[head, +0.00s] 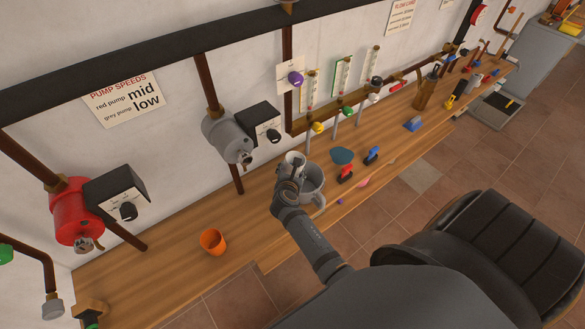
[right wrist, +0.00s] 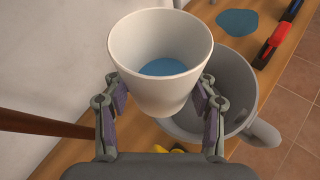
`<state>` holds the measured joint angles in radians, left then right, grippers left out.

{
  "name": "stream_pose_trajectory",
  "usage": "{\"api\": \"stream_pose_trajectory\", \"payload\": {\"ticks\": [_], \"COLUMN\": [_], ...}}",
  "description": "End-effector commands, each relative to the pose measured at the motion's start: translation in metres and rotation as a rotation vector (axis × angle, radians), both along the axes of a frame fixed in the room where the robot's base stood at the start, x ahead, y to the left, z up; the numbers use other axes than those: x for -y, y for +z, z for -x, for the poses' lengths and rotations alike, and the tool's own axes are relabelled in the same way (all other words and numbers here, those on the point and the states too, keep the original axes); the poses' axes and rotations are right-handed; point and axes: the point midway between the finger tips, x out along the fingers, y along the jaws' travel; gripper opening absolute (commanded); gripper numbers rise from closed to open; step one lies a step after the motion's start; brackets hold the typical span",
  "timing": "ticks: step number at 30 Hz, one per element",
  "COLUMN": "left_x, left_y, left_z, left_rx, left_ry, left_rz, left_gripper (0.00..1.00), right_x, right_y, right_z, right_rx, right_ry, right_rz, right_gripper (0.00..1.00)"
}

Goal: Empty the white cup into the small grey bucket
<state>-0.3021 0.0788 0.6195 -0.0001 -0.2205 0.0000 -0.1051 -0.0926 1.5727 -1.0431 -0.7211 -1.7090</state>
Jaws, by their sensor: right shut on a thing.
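The white cup (right wrist: 152,88) is between the fingers of my right gripper (right wrist: 160,105), which is shut on it. A little blue liquid (right wrist: 163,66) shows at the bottom of the cup. The small grey bucket (right wrist: 238,88), with a handle at its side, stands on the bench just right of and below the cup. In the head view the bucket (head: 313,184) is partly hidden by my right gripper (head: 291,172), and the cup (head: 295,158) shows only in part at the gripper. The cup looks nearly upright. My left gripper is not in view.
A blue puddle-like patch (head: 342,156) and red and blue handled tools (head: 346,172) lie right of the bucket. An orange cup (head: 212,241) stands to the left on the wooden bench (head: 165,268). A grey pump (head: 226,137) hangs on the wall behind, and a red pump (head: 75,214) farther left.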

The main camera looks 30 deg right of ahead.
Motion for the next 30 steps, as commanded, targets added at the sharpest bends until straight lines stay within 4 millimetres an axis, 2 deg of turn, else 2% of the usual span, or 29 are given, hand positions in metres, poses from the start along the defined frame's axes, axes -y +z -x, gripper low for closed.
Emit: {"api": "stream_pose_trajectory", "payload": {"ticks": [1, 9, 30], "left_x": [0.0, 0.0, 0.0], "left_y": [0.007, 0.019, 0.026], "left_z": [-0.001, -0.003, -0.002], "left_rx": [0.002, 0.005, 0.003], "left_ry": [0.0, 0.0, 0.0], "left_rz": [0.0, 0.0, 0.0], "left_gripper": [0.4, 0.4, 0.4], "right_x": [0.0, -0.005, -0.007], "right_y": [0.005, 0.006, 0.007], "right_z": [0.0, -0.001, -0.002], "right_rx": [0.006, 0.038, 0.058], "right_ry": [0.001, 0.002, 0.002], "right_rz": [-0.014, -0.099, -0.154], "right_gripper": [0.23, 0.23, 0.23]}}
